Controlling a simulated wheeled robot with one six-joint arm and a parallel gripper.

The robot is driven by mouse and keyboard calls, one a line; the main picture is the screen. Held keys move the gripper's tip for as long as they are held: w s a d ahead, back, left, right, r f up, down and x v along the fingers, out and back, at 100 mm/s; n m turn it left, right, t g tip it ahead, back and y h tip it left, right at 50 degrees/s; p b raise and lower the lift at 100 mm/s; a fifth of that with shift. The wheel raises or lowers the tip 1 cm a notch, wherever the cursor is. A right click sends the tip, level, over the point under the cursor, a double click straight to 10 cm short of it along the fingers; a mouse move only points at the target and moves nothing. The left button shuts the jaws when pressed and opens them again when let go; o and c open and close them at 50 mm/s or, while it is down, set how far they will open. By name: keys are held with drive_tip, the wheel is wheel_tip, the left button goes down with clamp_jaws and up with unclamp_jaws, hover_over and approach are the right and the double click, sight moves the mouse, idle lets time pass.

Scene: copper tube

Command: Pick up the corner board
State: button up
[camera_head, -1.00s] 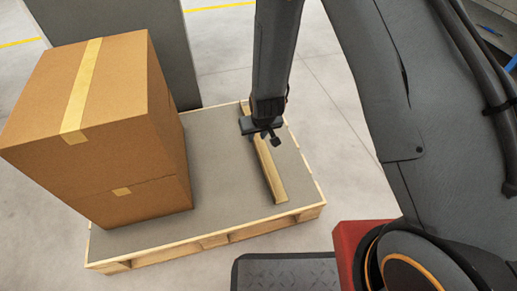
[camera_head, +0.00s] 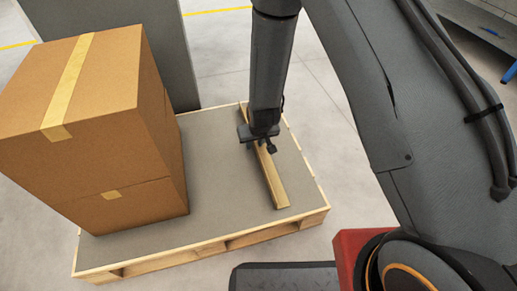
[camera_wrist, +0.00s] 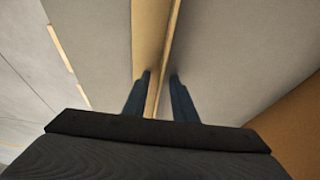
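The corner board (camera_head: 272,178) is a long, tan, angled strip lying lengthwise on the grey top of the pallet, near its right side. My gripper (camera_head: 259,138) points down over its far half, which it partly hides in the head view. In the wrist view, my two dark fingers (camera_wrist: 161,84) are apart, one on each side of the raised edge of the corner board (camera_wrist: 150,35). A gap shows between the fingers and I see no clear grip. Whether the fingertips touch the board or pallet top cannot be told.
Large taped cardboard boxes (camera_head: 85,110) are stacked on the left of the wooden pallet (camera_head: 215,247). A grey panel (camera_head: 150,45) stands behind them. The grey pallet top between the boxes and the board is clear.

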clamp_jaws()
